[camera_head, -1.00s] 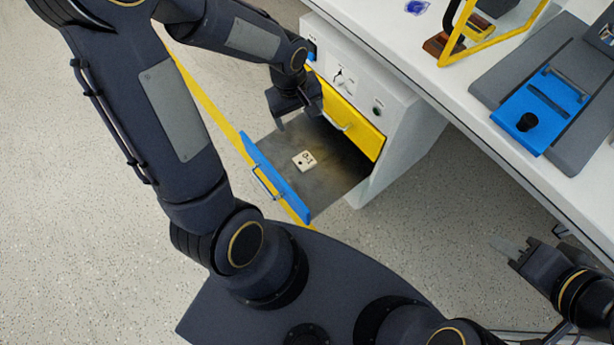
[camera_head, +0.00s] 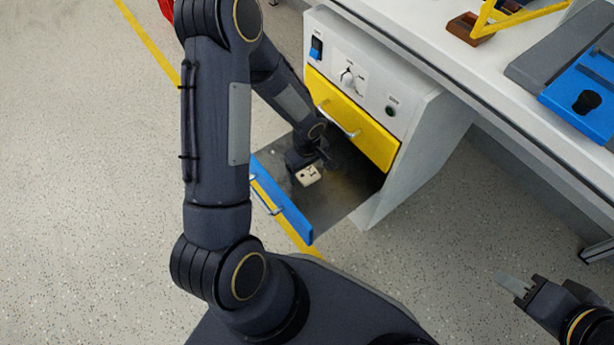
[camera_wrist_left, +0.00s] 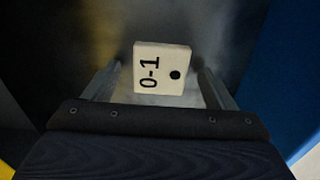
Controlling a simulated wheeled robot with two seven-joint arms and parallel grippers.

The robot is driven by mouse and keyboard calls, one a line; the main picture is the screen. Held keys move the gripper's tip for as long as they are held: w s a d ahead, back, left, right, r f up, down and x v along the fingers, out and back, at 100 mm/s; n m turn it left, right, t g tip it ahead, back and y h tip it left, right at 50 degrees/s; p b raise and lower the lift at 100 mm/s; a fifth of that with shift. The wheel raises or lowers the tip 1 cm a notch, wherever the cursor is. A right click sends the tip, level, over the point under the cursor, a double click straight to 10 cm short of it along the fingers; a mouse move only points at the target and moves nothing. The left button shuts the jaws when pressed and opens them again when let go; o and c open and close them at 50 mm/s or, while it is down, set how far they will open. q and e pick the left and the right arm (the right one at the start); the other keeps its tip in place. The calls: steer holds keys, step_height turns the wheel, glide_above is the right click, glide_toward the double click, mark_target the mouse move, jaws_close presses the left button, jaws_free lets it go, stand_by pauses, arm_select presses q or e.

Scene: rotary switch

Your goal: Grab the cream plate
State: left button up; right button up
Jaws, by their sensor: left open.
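The cream plate (camera_head: 308,176) is a small square tile in the open blue-fronted drawer (camera_head: 283,205). In the left wrist view the plate (camera_wrist_left: 161,69) shows the mark "0-1" and a black dot, and lies between the two fingers. My left gripper (camera_head: 312,166) reaches down into the drawer, right at the plate. In the left wrist view its fingers (camera_wrist_left: 158,85) are apart, one on each side of the plate, with small gaps visible. My right gripper (camera_head: 513,287) is at the lower right, far from the drawer; its finger spacing is unclear.
A closed yellow drawer (camera_head: 352,118) with a metal handle is just above the open drawer. The white cabinet front carries a rotary knob (camera_head: 347,77) and a blue switch (camera_head: 316,46). The white bench top (camera_head: 440,50) holds a blue device (camera_head: 585,98).

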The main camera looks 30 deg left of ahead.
arm_select(q)
steer(key=shift+f, duration=0.1)
steer(key=c, duration=1.1)
steer(key=shift+o, duration=0.2)
